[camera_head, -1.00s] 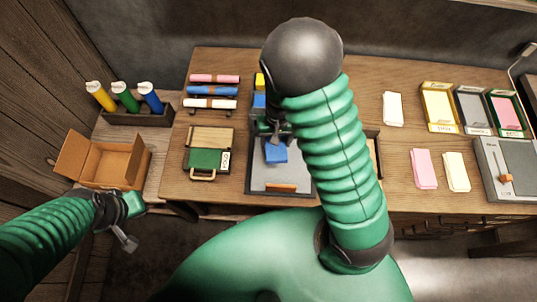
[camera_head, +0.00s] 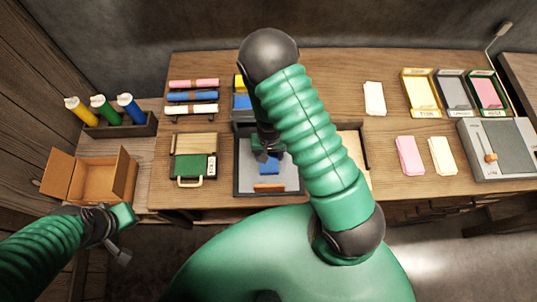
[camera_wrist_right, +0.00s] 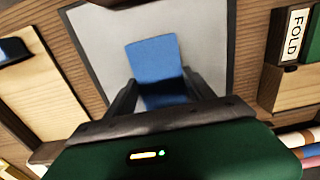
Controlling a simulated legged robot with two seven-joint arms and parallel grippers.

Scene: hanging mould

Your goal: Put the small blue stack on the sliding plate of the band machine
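The small blue stack (camera_head: 269,167) is at my right gripper (camera_head: 268,155), over a grey plate (camera_head: 248,178) with a brown bar at its front edge. In the right wrist view the blue stack (camera_wrist_right: 155,62) sits between the two dark fingers (camera_wrist_right: 158,95), which close on its sides. I cannot tell whether the stack touches the grey plate (camera_wrist_right: 105,45). My right forearm hides part of the plate's right side. My left gripper (camera_head: 122,235) is at the lower left, away from the table things; its opening is unclear.
A green FOLD board (camera_head: 190,166) lies left of the plate, with rolls (camera_head: 192,96) behind it. An open cardboard box (camera_head: 90,175) and bottles (camera_head: 103,108) stand at the left. Pads, coloured trays (camera_head: 421,93) and a grey lever device (camera_head: 495,150) are at the right.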

